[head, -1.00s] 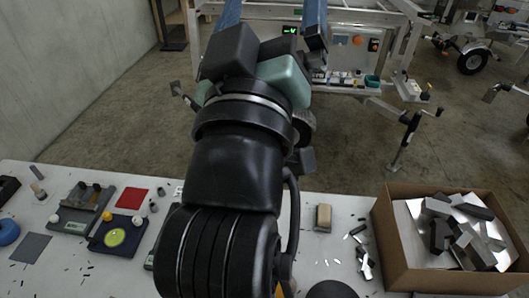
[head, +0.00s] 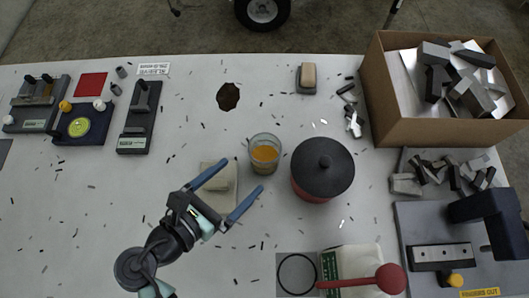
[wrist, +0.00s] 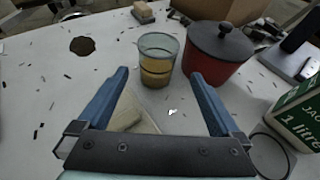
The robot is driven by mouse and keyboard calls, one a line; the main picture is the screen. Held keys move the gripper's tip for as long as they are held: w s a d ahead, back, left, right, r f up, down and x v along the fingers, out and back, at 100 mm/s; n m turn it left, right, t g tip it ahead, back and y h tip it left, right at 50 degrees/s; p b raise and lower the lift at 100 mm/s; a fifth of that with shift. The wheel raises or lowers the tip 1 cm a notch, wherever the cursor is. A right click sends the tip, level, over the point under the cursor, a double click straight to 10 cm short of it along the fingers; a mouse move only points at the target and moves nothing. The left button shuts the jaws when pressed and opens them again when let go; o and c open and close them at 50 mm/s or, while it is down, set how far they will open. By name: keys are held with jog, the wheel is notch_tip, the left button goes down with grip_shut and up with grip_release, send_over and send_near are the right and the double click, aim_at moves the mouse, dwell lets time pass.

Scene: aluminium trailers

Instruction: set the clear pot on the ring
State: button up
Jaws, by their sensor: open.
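The clear pot (head: 265,152) is a see-through glass vessel with orange-brown contents, standing upright on the white table. It also shows in the wrist view (wrist: 157,60), just beyond the fingertips. My gripper (head: 242,176) is open, with blue fingers spread toward the pot from the lower left; in the wrist view (wrist: 166,78) the pot stands ahead between the finger lines, not gripped. The ring (head: 297,274) is a thin dark circle on a grey square at the table's front. It shows partly at lower right in the wrist view (wrist: 268,152).
A red pot with a black lid (head: 322,170) stands close right of the clear pot. A green-and-white carton (head: 350,262) and a red-knobbed handle (head: 390,279) sit beside the ring. A cardboard box (head: 440,128) stands at right.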

aim_at(265, 152)
jog(key=x, duration=1)
jog(key=shift+w+f, duration=0.15)
jog(key=shift+w, duration=0.3)
